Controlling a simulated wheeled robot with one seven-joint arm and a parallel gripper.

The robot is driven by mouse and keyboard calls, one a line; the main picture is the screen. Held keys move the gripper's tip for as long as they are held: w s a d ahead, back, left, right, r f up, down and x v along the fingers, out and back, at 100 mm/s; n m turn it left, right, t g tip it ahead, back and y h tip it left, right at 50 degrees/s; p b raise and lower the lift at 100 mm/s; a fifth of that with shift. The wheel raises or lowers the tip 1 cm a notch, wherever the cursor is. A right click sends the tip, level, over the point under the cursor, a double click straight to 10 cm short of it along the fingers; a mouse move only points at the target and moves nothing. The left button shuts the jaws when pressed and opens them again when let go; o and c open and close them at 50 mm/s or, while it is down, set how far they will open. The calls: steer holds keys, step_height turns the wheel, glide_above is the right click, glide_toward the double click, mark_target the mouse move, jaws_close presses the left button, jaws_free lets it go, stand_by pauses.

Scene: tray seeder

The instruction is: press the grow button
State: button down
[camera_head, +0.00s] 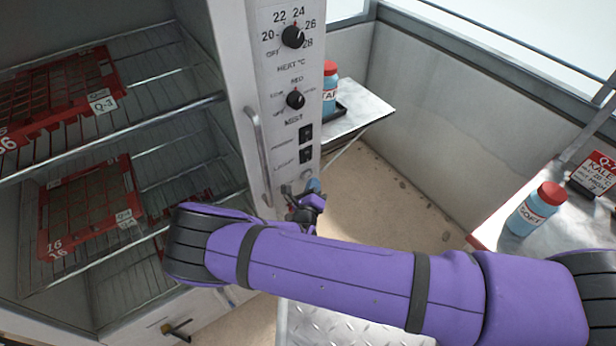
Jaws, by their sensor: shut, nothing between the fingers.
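The control panel (275,95) is on the narrow front of the grey cabinet. It carries a heat dial (293,37), a mist dial (295,100) and two dark rocker switches, an upper one (305,132) and a lower one (306,155). Below the switches a small blue round part (314,184) shows, partly hidden by my gripper. It may be the grow button, but no label for it is readable. My gripper (308,192) is shut and empty, low at the panel, by the blue part. I cannot tell whether it touches it.
The open cabinet at left holds red-framed trays, an upper one (122,82) and a lower one (46,222), on wire shelves. A vertical handle (262,150) stands left of the panel. Bottles stand on a small shelf (362,108) behind and on a bench (500,232) at right.

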steer(key=shift+w+a, duration=0.25)
steer(key=shift+w, duration=0.15)
stand_by(0.6)
steer(key=shift+s, duration=0.1)
stand_by(0.3)
steer(key=shift+s+d, duration=0.5)
steer(key=shift+s, duration=0.15)
steer(key=shift+s+d, duration=0.7)
steer(key=shift+s, duration=0.35)
steer(key=shift+s+d, duration=0.7)
steer(key=shift+s, duration=0.35)
